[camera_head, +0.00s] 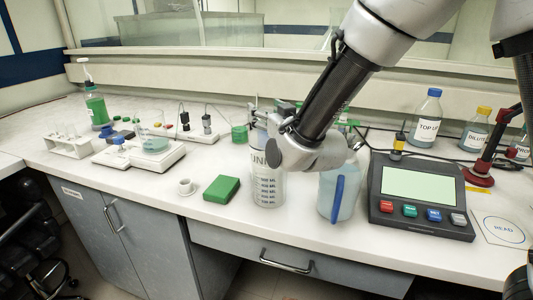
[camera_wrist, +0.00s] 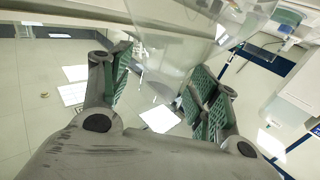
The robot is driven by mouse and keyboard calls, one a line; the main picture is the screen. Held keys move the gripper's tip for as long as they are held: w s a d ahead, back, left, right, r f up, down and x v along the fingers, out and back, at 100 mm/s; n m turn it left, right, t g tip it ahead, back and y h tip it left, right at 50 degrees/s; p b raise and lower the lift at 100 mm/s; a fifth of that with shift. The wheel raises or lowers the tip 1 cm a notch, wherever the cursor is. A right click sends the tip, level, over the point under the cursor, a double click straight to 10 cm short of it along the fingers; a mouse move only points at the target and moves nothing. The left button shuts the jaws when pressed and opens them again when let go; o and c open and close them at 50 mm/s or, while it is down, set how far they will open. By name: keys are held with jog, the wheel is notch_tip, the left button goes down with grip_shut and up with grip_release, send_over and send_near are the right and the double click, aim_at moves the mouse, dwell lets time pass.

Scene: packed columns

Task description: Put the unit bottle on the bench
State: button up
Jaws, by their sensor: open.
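The unit bottle (camera_head: 268,187) is a clear bottle with dark volume marks and a label of which "UNI" shows. It stands upright on the white bench (camera_head: 150,185), near the front edge. My arm's wrist covers part of its right side and top in the head view. My gripper (camera_wrist: 156,76) is open, with its two green-padded fingers spread. A clear, see-through vessel wall (camera_wrist: 170,35) shows at and above the fingertips in the wrist view. I cannot tell whether it touches the fingers. The fingers are mostly hidden in the head view.
A blue-handled clear jug (camera_head: 340,190) stands just right of the bottle, then a grey console (camera_head: 420,195). A green block (camera_head: 221,188) and a small white cup (camera_head: 185,186) lie to the left. Labelled bottles (camera_head: 427,120) stand behind. The left front bench is clear.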

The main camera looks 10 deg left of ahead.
grip_shut()
dwell(0.3)
